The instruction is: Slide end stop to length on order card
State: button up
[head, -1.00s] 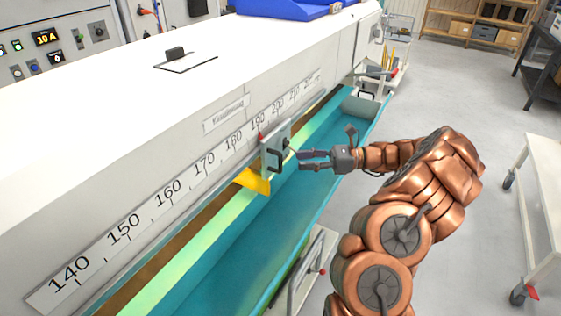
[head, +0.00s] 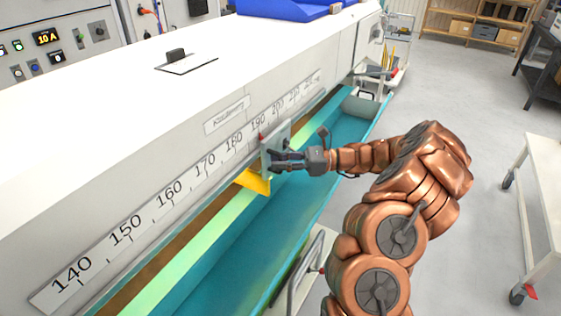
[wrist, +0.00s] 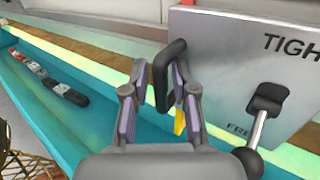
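The end stop is a grey plate (head: 267,157) on the measuring bench, with a yellow piece (head: 252,181) below it. A red pointer (head: 262,136) at its top sits by the scale (head: 125,228), near the 180 and 190 marks; the exact reading is too small to tell. In the wrist view the plate (wrist: 215,50) carries a black handle (wrist: 170,62) and a black-knobbed lever (wrist: 258,122) pointing down toward the FREE lettering. My gripper (head: 277,160) is at the handle, which stands between its parted fingers (wrist: 158,100). No order card is readable.
A teal trough (head: 245,235) runs along the bench under the stop. In the wrist view a small linked object (wrist: 50,80) lies in it. A white table (head: 545,170) stands at the right, with clear floor between.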

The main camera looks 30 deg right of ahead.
grip_shut()
dwell(0.4)
